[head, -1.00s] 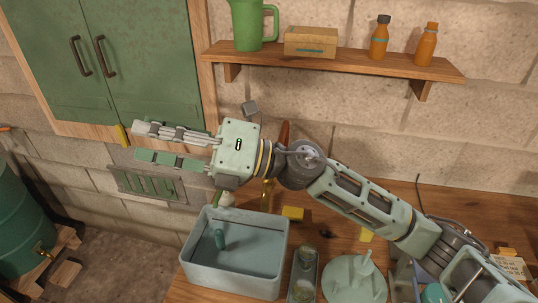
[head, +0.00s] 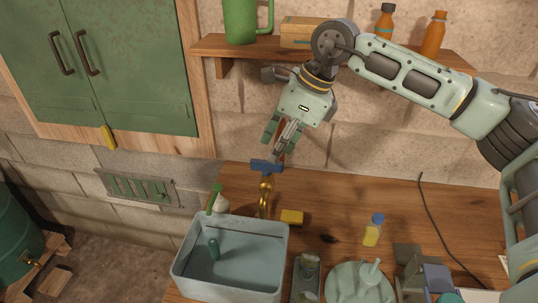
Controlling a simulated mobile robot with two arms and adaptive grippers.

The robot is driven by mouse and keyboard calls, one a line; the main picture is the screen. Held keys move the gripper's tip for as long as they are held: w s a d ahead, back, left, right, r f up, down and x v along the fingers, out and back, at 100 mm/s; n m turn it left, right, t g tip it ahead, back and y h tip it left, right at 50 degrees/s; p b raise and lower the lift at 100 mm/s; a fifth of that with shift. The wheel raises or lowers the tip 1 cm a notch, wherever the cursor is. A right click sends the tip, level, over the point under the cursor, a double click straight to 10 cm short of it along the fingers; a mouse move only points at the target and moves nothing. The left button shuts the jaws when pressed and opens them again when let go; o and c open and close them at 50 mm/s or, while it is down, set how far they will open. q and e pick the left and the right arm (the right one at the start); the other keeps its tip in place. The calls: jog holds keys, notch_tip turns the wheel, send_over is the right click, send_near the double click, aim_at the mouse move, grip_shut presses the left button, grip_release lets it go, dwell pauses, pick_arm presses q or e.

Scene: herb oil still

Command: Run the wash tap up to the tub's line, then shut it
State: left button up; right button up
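The grey-blue wash tub (head: 282,252) stands at the table's left front. I cannot make out a fill line or a water level. The brass wash tap (head: 265,197) rises behind the tub, with a blue lever (head: 267,166) across its top. I see no stream of water. My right gripper (head: 274,148) points down just above the lever, its fingers apart. Whether a fingertip touches the lever is unclear. My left gripper is out of view.
A yellow block (head: 292,217) and a small blue-capped bottle (head: 372,232) stand on the table (head: 330,195). A pale green lid (head: 352,285) lies right of the tub. The shelf (head: 215,47) above holds a green jug (head: 240,20), a box and orange bottles.

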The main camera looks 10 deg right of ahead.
aim_at(267, 166)
jog(key=shift+p+x, duration=0.7)
jog(key=shift+x, duration=1.7)
jog(key=shift+w, duration=0.1)
grip_shut()
